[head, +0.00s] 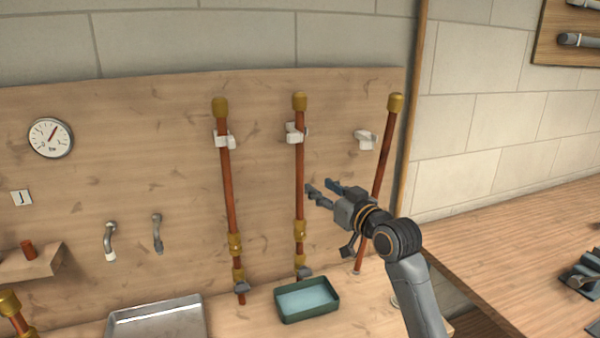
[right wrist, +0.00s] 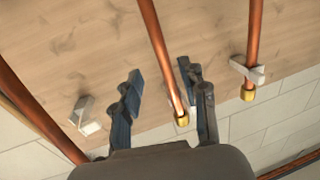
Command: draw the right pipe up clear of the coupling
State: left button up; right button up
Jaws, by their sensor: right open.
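The middle copper pipe (head: 299,165), the right one of the two held in clips, stands upright with a brass cap on top. Its lower part sits in a brass coupling (head: 299,230). My right gripper (head: 320,187) is open, just right of this pipe in the head view. In the right wrist view the same pipe (right wrist: 157,40) shows between the open fingers, with no finger seen closed on it. A third copper pipe (head: 384,150) leans at the far right, out of its clip; my arm partly hides its lower part. My left gripper is not in view.
The left pipe (head: 228,185) stands in its clip. An empty white clip (head: 365,140) is on the board beside the leaning pipe. A green tray (head: 307,311) and a metal tray (head: 157,318) stand on the bench below. Two bent taps (head: 110,241) are on the left.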

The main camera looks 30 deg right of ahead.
aim_at(302, 176)
jog(key=w+p, duration=0.2)
jog(key=w, duration=0.8)
jog(key=shift+w+d, duration=0.15)
jog(key=shift+w, duration=0.05)
jog(key=shift+f, duration=0.1)
grip_shut()
